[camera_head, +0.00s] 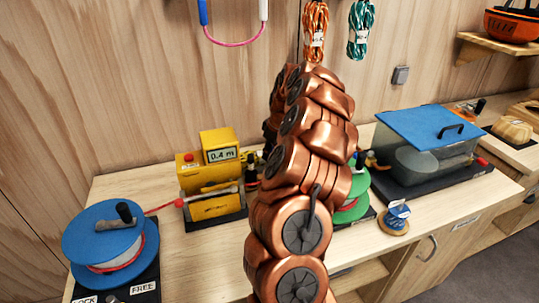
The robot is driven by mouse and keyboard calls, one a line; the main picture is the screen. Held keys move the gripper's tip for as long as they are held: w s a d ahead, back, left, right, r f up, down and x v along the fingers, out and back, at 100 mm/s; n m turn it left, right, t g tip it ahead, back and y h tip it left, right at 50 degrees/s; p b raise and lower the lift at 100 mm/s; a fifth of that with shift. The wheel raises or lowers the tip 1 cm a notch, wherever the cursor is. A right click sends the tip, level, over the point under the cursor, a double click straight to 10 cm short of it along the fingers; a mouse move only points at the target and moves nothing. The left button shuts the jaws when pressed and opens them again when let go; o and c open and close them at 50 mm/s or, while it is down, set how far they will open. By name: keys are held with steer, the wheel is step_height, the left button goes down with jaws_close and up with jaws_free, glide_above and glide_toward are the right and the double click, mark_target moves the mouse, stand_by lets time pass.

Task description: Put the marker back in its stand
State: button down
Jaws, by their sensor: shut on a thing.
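My copper-coloured arm (300,190) rises through the middle of the view and hides what lies behind it. My gripper is not visible; it may be behind the arm. I cannot pick out the marker for certain. Small dark upright things with yellow and red parts (252,168) show just left of the arm on the bench. More small things with yellow and dark parts (370,160) show just right of it. They are too small and covered to tell whether either group is the marker's stand.
A blue reel (122,232) stands at the left, its red cord running to a yellow meter (212,176) reading 0.4 m. A green reel (352,205), small blue spool (395,219) and blue-lidded box (428,150) stand right. Bare bench (205,262) shows in front.

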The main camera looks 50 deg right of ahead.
steer(key=shift+f, duration=1)
steer(key=shift+f, duration=0.15)
steer(key=c, duration=1)
jaws_free()
steer(key=b+v, duration=0.3)
steer(key=v, duration=0.9)
steer(key=shift+r, duration=0.25)
